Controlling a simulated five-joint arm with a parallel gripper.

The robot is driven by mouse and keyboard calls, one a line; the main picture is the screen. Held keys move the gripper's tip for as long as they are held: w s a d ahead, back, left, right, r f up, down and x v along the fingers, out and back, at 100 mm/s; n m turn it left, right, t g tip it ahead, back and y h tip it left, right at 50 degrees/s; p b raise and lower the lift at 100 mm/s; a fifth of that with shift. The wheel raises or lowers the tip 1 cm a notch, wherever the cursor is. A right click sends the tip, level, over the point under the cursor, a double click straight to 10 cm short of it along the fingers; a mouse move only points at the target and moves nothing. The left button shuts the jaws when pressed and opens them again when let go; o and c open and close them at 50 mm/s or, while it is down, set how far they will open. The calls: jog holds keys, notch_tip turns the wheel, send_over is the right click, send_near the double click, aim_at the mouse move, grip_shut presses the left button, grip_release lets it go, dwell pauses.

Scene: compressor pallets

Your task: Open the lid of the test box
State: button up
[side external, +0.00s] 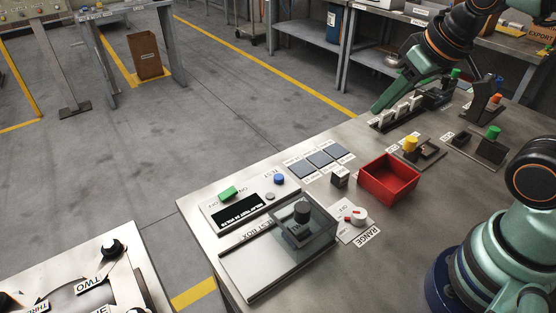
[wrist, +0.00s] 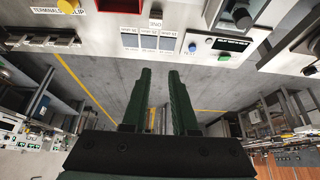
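The test box (side external: 250,268) lies near the front of the metal table in the side external view, next to its label strip. Its clear, smoky lid (side external: 322,232) stands over a dark round-topped part (side external: 302,212) at the right half; the left half of the base is bare. In the wrist view a dark round part (wrist: 242,14) shows at the top edge, apparently under the lid, cut off by the frame. My gripper (side external: 378,106) is far from the box, up at the table's back edge by a rack. In the wrist view its fingers (wrist: 160,74) are apart with nothing between them.
A control panel (side external: 213,211) with green and blue buttons and a display lies beside the box. A red bin (side external: 372,181), grey pads (side external: 320,159) and terminal blocks (side external: 432,152) stand between box and gripper.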

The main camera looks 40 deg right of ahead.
jog(key=o, duration=0.5)
jog(key=shift+w+a, duration=0.15)
jog(key=shift+a, duration=0.25)
jog(key=n+g, duration=0.5)
jog(key=g, duration=0.1)
send_over(303, 206)
notch_tip(303, 206, down, 4)
jog(key=f, duration=0.1)
notch_tip(303, 206, down, 12)
jog(key=shift+r, duration=0.2)
grip_shut()
